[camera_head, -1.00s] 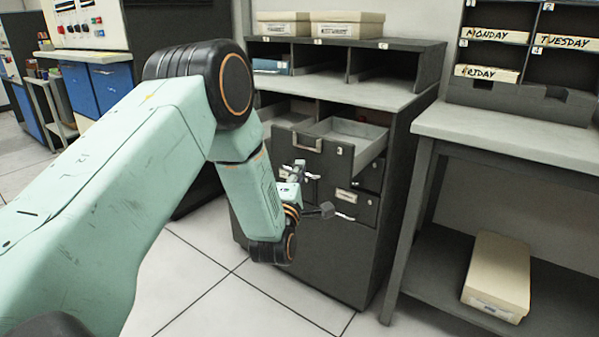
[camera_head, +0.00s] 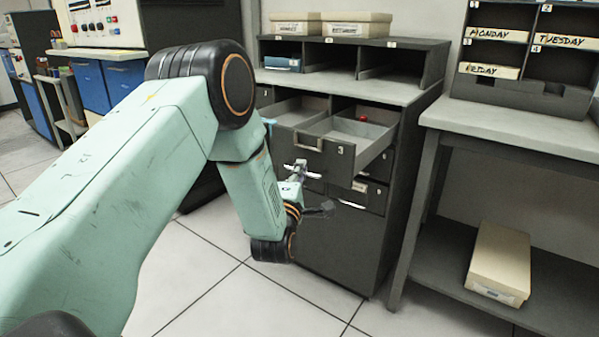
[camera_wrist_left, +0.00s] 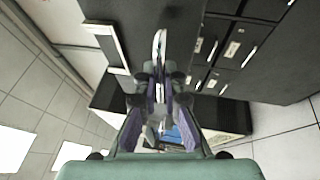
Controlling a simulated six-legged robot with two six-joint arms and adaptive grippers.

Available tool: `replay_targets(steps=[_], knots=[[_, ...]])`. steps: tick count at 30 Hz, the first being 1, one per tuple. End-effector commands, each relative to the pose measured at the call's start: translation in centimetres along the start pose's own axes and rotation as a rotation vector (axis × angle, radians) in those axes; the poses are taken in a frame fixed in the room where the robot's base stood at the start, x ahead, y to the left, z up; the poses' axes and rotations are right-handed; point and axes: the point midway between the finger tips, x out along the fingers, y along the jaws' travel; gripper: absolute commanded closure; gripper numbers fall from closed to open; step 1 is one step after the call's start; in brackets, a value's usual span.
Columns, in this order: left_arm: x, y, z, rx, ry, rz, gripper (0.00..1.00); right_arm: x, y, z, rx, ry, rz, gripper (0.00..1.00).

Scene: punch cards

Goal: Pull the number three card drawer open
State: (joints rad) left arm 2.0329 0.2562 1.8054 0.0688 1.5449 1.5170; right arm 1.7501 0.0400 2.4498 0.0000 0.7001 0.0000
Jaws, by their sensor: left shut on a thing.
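The number three card drawer (camera_head: 347,166) is a dark grey drawer marked 3. It stands well out of the cabinet (camera_head: 345,255), and its pale interior shows from above. A silver handle (camera_head: 314,174) is low on its front, below a metal frame (camera_head: 308,142). My left gripper (camera_head: 297,172) is in front of the drawer, shut on this handle. In the left wrist view the closed fingers (camera_wrist_left: 160,88) meet at the silver handle (camera_wrist_left: 160,48). My gripper partly hides the handle in the head view. My right gripper is not in view.
Other closed drawers (camera_head: 368,194) with silver handles are below right. A small red thing (camera_head: 363,118) shows at the back of the open drawer. A grey table (camera_head: 520,134) stands close on the right, with a cream box (camera_head: 498,262) on its lower shelf.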

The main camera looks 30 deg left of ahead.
Motion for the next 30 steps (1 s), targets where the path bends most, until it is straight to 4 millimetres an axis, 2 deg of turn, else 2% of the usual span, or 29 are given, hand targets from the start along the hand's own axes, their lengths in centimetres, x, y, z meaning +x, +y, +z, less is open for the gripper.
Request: replay_targets(steps=[17, 18, 21, 30], knots=[[0.26, 0.03, 0.11, 0.000, 0.001, 0.003, 1.00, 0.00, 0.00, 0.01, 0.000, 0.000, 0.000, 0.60], [0.25, 0.04, 0.10, 0.000, 0.000, 0.003, 0.91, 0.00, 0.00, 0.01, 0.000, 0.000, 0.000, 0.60], [0.20, 0.06, 0.09, 0.000, 0.000, 0.003, 0.82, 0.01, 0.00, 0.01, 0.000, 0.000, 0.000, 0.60], [-0.08, 0.08, 0.01, 0.000, 0.000, 0.002, 0.82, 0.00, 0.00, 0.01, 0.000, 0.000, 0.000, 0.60]])
